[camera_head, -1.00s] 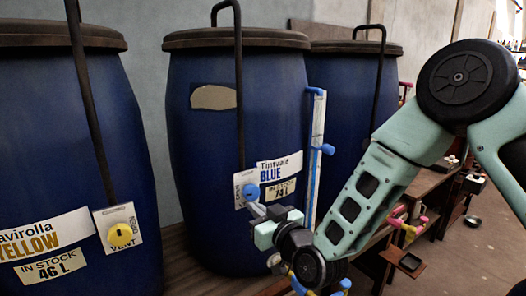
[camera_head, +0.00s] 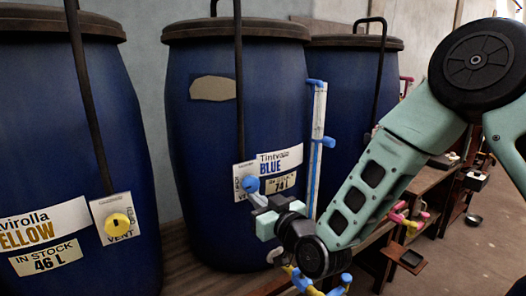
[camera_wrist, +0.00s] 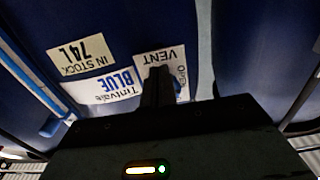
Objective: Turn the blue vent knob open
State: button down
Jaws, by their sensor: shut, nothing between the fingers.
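The blue vent knob (camera_head: 250,184) sits on a white vent plate (camera_head: 240,170) on the front of the middle blue drum (camera_head: 215,140), left of its Tintvale BLUE label (camera_head: 280,162). My gripper (camera_head: 257,199) is just below and right of the knob, with its tips at or very near it; I cannot tell if they touch. The fingers are shut with nothing between them. In the wrist view, my gripper (camera_wrist: 158,75) lies over the vent plate (camera_wrist: 172,62), which appears upside down. Only a sliver of the blue knob (camera_wrist: 178,88) shows there, beside the fingers.
The left drum (camera_head: 60,130) has a yellow vent knob (camera_head: 117,223). A third drum (camera_head: 345,85) stands behind right. A white upright gauge with blue fittings (camera_head: 318,140) stands right of the BLUE label. Dark pipes (camera_head: 239,100) run down the drum fronts. Open floor lies far right.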

jog(key=shift+r, duration=0.15)
jog(key=shift+f+b, duration=0.4)
jog(key=shift+b, duration=0.2)
jog(key=b+v, duration=0.1)
jog(key=v, duration=0.5)
jog(key=s+f+n+g+h, duration=0.2)
jog(key=s+f+g+h, duration=0.15)
jog(key=s+g, duration=0.6)
jog(key=s+d+g+h, duration=0.2)
jog(key=s+d, duration=0.4)
jog(key=s, duration=0.3)
jog(key=s+d+m+g+h, duration=0.1)
jog(key=s+d+g+h, duration=0.2)
jog(key=s+d, duration=0.3)
jog(key=s+h, duration=0.1)
jog(key=s, duration=0.2)
jog(key=shift+s+r, duration=0.15)
jog(key=shift+s, duration=0.15)
